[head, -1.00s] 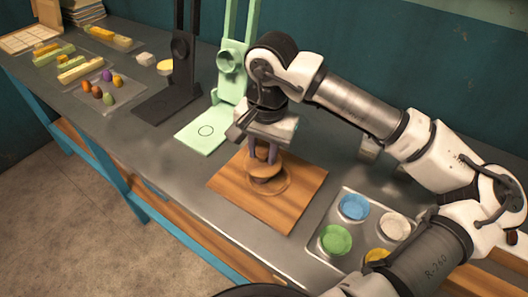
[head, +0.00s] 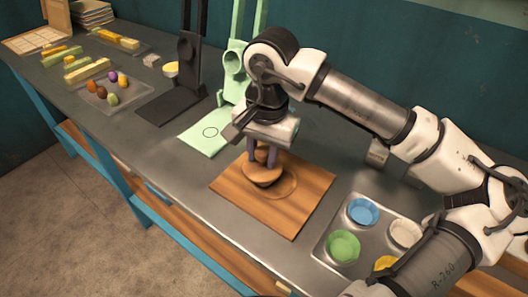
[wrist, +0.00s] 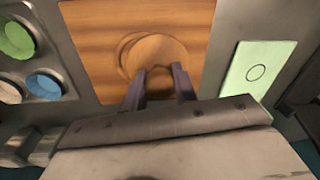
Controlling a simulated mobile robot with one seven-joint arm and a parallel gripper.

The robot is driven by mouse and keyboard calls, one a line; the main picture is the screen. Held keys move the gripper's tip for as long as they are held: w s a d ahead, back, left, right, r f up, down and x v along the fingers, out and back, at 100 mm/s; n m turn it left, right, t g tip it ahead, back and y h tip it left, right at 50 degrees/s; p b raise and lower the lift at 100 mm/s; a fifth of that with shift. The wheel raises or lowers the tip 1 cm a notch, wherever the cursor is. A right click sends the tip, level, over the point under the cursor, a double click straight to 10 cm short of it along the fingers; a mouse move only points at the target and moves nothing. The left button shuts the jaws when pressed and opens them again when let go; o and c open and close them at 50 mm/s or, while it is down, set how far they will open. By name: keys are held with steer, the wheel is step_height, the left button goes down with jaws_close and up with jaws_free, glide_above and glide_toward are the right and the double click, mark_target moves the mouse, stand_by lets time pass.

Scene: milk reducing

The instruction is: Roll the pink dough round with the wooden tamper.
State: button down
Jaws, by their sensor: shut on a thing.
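The wooden tamper (head: 262,177) stands over the wooden board (head: 310,185), its round base low at the board's middle. My gripper (head: 263,155) is shut on the tamper's upper part from above. The wrist view shows the gripper's two fingers (wrist: 160,88) on either side of the tamper's handle, and the round base (wrist: 162,52) beyond them. A round outline (head: 288,183) on the board shows beside the base and is partly covered by it. I see no pink dough; anything under the base is hidden. I cannot tell whether the base touches the board.
A metal tray (head: 330,222) with blue, green, white and yellow dishes is right of the board. A pale green stand (head: 207,133) and a black stand (head: 168,105) are behind left. A clear tray (head: 105,105) of small coloured pieces lies farther left. My arm covers the right side.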

steer(key=shift+s+d+f+b, duration=0.15)
steer(key=shift+s+b, duration=0.1)
steer(key=shift+b, duration=0.15)
steer(key=shift+d+b, duration=0.3)
steer(key=shift+b, duration=0.1)
steer(key=shift+w+d+b, duration=0.25)
steer(key=shift+w+b, duration=0.05)
steer(key=shift+b, duration=0.3)
steer(key=shift+w+a+b, duration=0.2)
steer(key=shift+w+b, duration=0.1)
steer(key=shift+b, duration=0.05)
steer(key=shift+s+a+b, duration=0.1)
steer(key=shift+a+b, duration=0.35)
steer(key=shift+s+a, duration=0.1)
steer(key=shift+s, duration=0.2)
steer(key=shift+b, duration=0.3)
